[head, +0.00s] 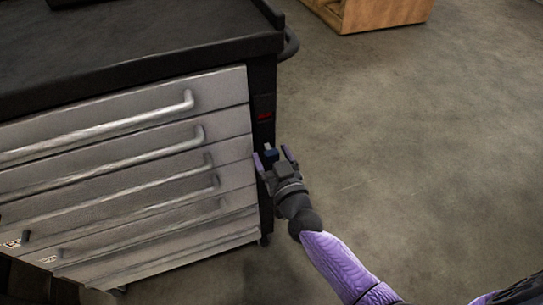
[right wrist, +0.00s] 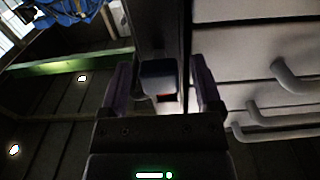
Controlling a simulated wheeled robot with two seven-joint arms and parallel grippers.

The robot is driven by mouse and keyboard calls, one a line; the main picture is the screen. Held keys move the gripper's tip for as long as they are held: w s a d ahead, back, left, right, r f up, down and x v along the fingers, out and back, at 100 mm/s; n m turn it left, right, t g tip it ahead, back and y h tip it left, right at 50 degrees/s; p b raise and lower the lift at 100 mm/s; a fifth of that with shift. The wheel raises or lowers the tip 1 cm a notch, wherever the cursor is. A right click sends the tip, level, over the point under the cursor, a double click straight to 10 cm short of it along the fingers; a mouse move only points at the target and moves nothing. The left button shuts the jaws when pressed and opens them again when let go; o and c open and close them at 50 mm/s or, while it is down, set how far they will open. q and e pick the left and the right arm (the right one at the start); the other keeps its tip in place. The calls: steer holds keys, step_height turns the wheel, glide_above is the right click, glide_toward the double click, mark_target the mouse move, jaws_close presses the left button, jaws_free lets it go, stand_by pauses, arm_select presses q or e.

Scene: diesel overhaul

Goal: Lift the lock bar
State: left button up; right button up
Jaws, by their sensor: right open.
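A grey tool cabinet (head: 215,118) with several drawers stands at the left. A black upright strip, which looks like the lock bar (head: 263,132), runs down its right front edge and has a red mark near the top. A small dark blue block (head: 270,153) sits on this strip. My right gripper (head: 272,155) is open at the strip, with one purple finger on each side of the block. In the right wrist view the block (right wrist: 158,75) shows between the fingers, with a red patch just below it; I cannot tell whether they touch it. My left gripper is not in view.
Long bar handles (head: 187,100) stick out from the drawer fronts just left of my right gripper. A black side handle (head: 290,44) juts from the cabinet's top right corner. A wooden box (head: 385,12) stands farther back. The concrete floor at the right is clear.

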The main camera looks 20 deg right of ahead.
steer(key=shift+w, duration=0.25)
jaws_close()
stand_by(0.9)
stand_by(0.4)
